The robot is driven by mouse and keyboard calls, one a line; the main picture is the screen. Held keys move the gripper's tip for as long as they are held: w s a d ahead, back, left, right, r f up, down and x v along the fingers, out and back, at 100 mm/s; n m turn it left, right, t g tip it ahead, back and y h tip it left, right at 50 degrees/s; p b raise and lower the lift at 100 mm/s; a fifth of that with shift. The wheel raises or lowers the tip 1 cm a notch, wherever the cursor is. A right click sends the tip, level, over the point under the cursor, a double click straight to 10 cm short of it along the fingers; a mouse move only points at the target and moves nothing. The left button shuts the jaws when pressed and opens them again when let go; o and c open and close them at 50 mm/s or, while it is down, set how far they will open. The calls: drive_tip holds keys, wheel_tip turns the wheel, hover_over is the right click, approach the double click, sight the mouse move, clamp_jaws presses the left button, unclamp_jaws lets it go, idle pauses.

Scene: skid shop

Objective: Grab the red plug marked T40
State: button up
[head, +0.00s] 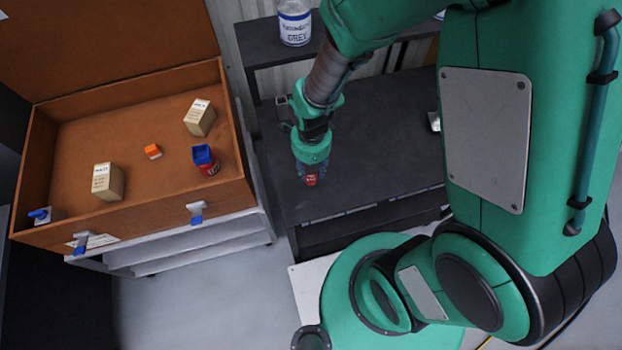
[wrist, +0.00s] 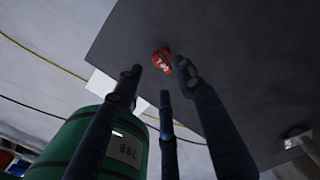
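The red plug (head: 311,181) is on the dark workbench near its front edge, just below my gripper (head: 312,170). It also shows in the wrist view (wrist: 161,61), beyond the fingertips and beside the tip of the right finger. Pale marks are on it, but they are too small to read. My gripper (wrist: 158,82) has its fingers spread with space between them, and nothing is held. In the head view the fingers partly hide the plug. I cannot tell whether a finger touches it.
The dark workbench (head: 375,150) is mostly clear. A labelled jar (head: 295,22) stands on the shelf behind.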

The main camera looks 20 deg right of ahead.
sight(311, 177)
drive_tip(key=shift+f+b, duration=0.5)
drive_tip(key=shift+f, duration=2.1)
clamp_jaws()
